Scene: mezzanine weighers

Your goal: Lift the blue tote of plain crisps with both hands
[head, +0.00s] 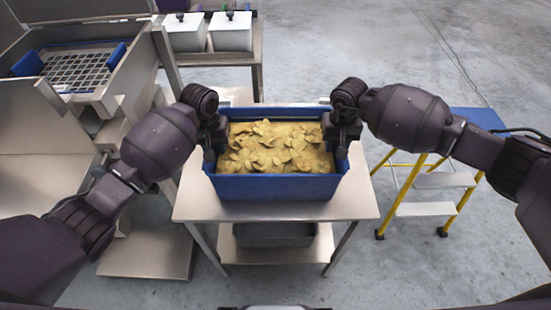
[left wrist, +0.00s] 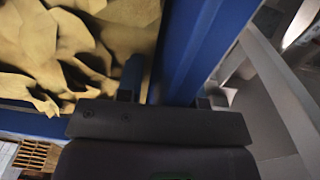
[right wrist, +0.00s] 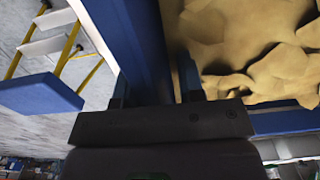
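The blue tote (head: 275,188) is full of pale yellow plain crisps (head: 275,148) and stands level on a steel table, with no gap visible beneath it. My left gripper (head: 214,140) is at its left wall, with one finger inside and one outside. In the left wrist view, the fingers (left wrist: 170,92) are close against the tote wall (left wrist: 200,40). My right gripper (head: 338,138) is at the right wall in the same way. In the right wrist view, its fingers (right wrist: 153,88) straddle the wall (right wrist: 130,35) closely. Both look shut on the walls; the fingertips are partly hidden.
The steel table (head: 355,195) has a grey bin (head: 274,235) on its lower shelf. A yellow-legged step stool (head: 425,209) with a blue top stands to the right. Steel equipment (head: 110,105) is at left; two white-lidded containers (head: 210,32) stand behind.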

